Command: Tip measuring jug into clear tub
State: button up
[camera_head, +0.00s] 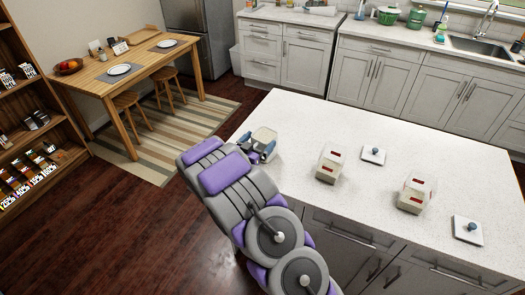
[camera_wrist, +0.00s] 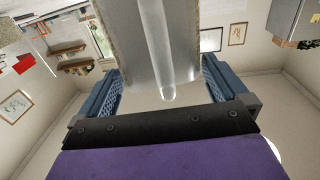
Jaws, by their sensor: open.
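A pale, translucent vessel (camera_head: 265,136), apparently the measuring jug, is at the near left end of the white island counter. In the wrist view, its clear rounded handle (camera_wrist: 165,50) runs between my blue fingers, with the vessel's wall behind it. My gripper (camera_head: 258,149) is open around the handle, with a visible gap on each side; it also shows in the wrist view (camera_wrist: 162,88). Two pale, see-through tubs with red patches stand on the counter: one in the middle (camera_head: 330,163) and one farther right (camera_head: 414,195). I cannot tell which is the clear tub meant.
A wooden dining table (camera_head: 150,65) with stools stands at left. The counter between jug and middle tub is clear.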

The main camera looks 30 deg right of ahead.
jog(key=shift+w+a+r, duration=0.15)
jog(key=shift+a, duration=0.6)
jog(key=shift+c, duration=0.9)
jog(key=shift+d, duration=0.6)
jog(key=c, duration=0.5)
jog(key=shift+a, duration=0.3)
jog(key=c, duration=0.9)
jog(key=shift+c, duration=0.2)
